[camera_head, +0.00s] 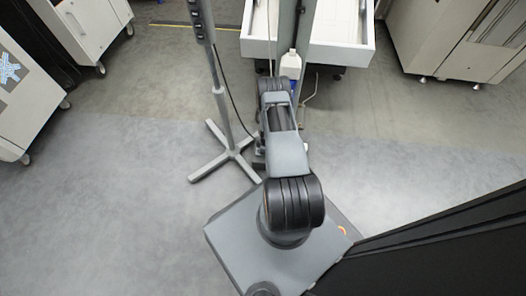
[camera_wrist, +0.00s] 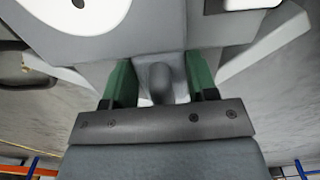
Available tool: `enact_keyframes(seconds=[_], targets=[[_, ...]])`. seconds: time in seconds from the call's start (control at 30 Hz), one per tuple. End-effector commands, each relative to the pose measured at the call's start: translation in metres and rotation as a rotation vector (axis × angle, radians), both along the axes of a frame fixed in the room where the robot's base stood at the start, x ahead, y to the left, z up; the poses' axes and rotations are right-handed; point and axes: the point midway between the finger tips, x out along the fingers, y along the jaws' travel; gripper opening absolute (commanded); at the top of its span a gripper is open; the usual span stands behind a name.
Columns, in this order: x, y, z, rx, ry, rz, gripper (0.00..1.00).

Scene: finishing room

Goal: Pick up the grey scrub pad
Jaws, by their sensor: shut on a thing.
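In the head view my arm reaches away from the base, and the gripper and pad cannot be made out there.
In the head view, a stand with a cross-shaped foot (camera_head: 233,158) is close left of my arm. A white tray cart (camera_head: 340,54) and a white bottle (camera_head: 291,66) are ahead. A cabinet (camera_head: 28,105) is at left, a machine (camera_head: 462,58) at right. Floor at left is clear.

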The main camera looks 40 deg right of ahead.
Motion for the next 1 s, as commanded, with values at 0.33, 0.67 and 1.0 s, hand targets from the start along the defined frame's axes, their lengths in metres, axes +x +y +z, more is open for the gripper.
enact_keyframes(seconds=[0.33,0.67,1.0], targets=[[0.0,0.0,0.002,-0.001,-0.001,0.0,0.24],[0.001,0.0,0.038,-0.001,-0.001,0.0,0.24],[-0.043,0.044,0.102,0.002,0.004,0.002,0.24]])
